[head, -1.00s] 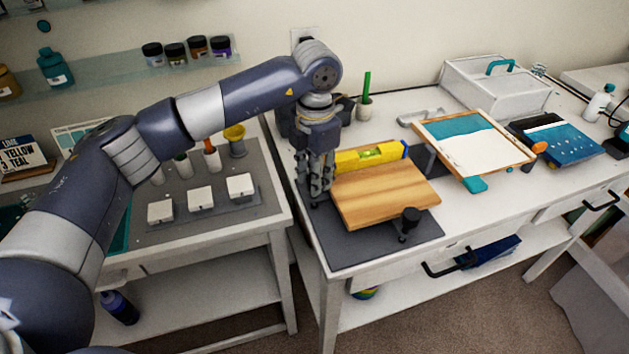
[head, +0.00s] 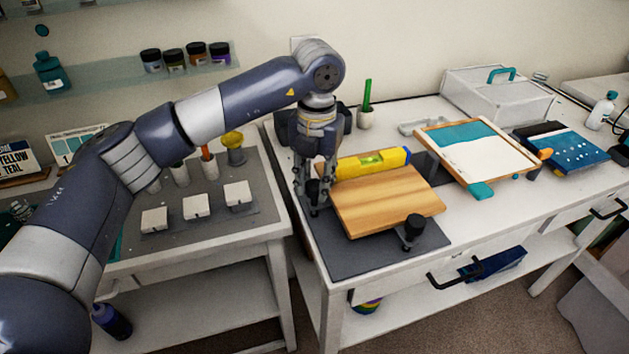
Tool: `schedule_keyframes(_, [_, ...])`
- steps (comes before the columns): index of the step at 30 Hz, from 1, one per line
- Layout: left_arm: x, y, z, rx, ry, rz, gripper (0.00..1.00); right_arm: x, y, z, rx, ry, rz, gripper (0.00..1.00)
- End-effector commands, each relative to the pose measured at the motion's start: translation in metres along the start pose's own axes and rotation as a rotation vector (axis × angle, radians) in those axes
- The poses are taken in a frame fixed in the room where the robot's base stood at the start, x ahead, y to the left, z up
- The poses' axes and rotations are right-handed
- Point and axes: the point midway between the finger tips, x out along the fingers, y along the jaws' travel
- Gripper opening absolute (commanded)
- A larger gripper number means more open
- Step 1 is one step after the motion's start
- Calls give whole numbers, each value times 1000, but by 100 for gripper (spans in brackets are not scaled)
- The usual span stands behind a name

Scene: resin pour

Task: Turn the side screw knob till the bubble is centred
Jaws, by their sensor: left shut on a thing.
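A yellow spirit level (head: 391,158) with a green vial (head: 368,160) lies along the back edge of a wooden board (head: 385,200). The bubble is too small to place within the vial. My left gripper (head: 315,203) points down at the board's left edge, shut on the side screw knob, which its fingers hide. Another screw with a black knob (head: 414,226) stands at the board's front right corner, untouched. My right gripper is not in view.
The board sits over a dark grey mat (head: 350,262) on the white table. To the right are a framed teal and white panel (head: 490,155), a blue panel (head: 565,143) and a clear box with a teal handle (head: 495,97). A lower table at left holds white blocks (head: 197,207).

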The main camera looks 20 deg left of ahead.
Motion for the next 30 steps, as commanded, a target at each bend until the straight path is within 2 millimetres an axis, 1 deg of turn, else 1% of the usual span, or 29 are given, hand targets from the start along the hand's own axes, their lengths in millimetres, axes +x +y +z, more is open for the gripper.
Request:
schedule_keyframes(1, [-7, 0, 4, -5, -18, -4, 4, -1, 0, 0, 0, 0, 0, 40])
schedule_keyframes(10, [-7, 0, 4, -5, -18, -4, 4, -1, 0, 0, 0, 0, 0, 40])
schedule_keyframes(11, [-7, 0, 4, -5, -18, -4, 33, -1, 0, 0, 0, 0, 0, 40])
schedule_keyframes(12, [-7, 0, 4, -5, -18, -3, 42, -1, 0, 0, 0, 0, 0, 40])
schedule_keyframes(13, [-7, 0, 4, -5, -18, -3, 48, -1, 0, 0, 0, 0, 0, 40])
schedule_keyframes(21, [-3, 0, 2, -2, -8, -2, 49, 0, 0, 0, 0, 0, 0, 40])
schedule_keyframes(24, [-5, 0, 2, -2, -8, -1, 49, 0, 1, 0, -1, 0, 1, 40])
schedule_keyframes(26, [-9, 0, 2, -2, -9, -2, 49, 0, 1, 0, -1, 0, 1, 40])
schedule_keyframes(29, [-23, 0, 2, -2, -11, -1, 49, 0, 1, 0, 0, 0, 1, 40])
schedule_keyframes(30, [-30, 0, 2, -1, -12, -2, 49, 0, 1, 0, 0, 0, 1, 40])
